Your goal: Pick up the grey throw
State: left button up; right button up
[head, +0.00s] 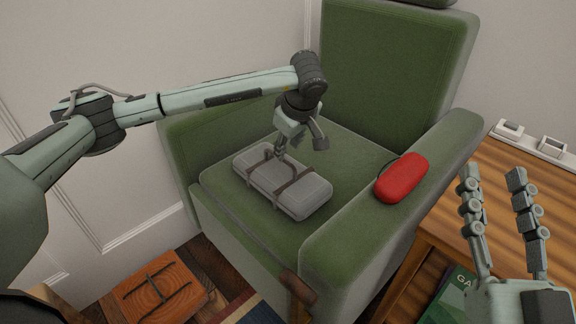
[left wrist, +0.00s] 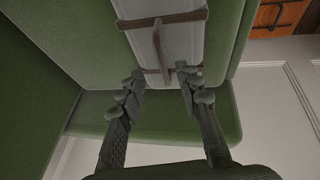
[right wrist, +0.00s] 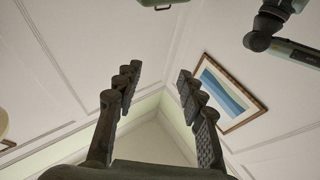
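The grey throw (head: 305,195) is a rolled or folded bundle with brown straps and a handle, lying on the green armchair's seat (head: 240,207). In the left wrist view, the throw (left wrist: 185,45) is ahead of the fingers, with its brown handle (left wrist: 158,42) running between the fingertips. My left gripper (head: 300,146) is above the throw, pointing down; its fingers (left wrist: 160,74) are apart with nothing clamped. I cannot tell whether they touch the handle. My right gripper (head: 493,175) is open and empty, raised above the wooden table, fingers up.
A red case (head: 402,178) lies on the chair's right armrest (head: 400,212). An orange-brown strapped object (head: 155,290) is on the floor at lower left.

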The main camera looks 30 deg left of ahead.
aim_at(285, 160)
pick_arm(q)
jog(key=b+x, duration=0.1)
jog(key=x, duration=0.5)
jog(key=shift+f, duration=0.45)
jog(key=shift+w+a+f, duration=0.1)
jog(key=shift+f, duration=0.2)
pick_arm(e)
jog(key=shift+s+d+r+t, duration=0.25)
jog(key=shift+r+t, duration=0.15)
jog(key=shift+r, duration=0.15)
jog(key=shift+s+d+r+t, duration=0.1)
jog(key=shift+s+r+t, duration=0.1)
jog(key=shift+r+t, duration=0.25)
pick_arm(q)
grip_shut()
jog(key=shift+r, duration=0.1)
